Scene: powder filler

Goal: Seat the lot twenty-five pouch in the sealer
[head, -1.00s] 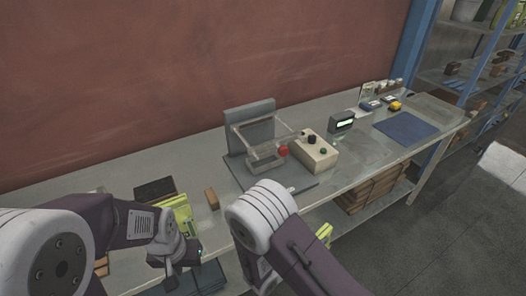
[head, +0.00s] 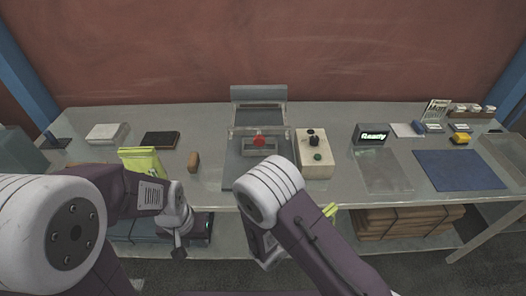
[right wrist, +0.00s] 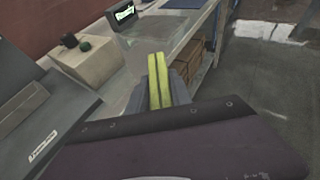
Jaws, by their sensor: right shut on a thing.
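The sealer (head: 259,116) stands mid-bench, with an upright back plate, a clear frame and a red knob (head: 259,142) on a dark base. My right gripper (right wrist: 160,88) is shut on a yellow-green pouch (right wrist: 159,72), held upright in front of the bench edge. A small part of that pouch shows in the head view (head: 330,210), behind my right arm. Its lot marking is not readable. My left gripper (head: 180,250) hangs low in front of the bench at left; its jaw opening is unclear. Another yellow-green pouch (head: 140,160) is on the bench at left.
A beige control box (head: 313,160) with black and green knobs adjoins the sealer at right. A display (head: 371,135) reads "Ready". A blue mat (head: 458,170) lies farther right. A small brown block (head: 193,161) stands left of the sealer.

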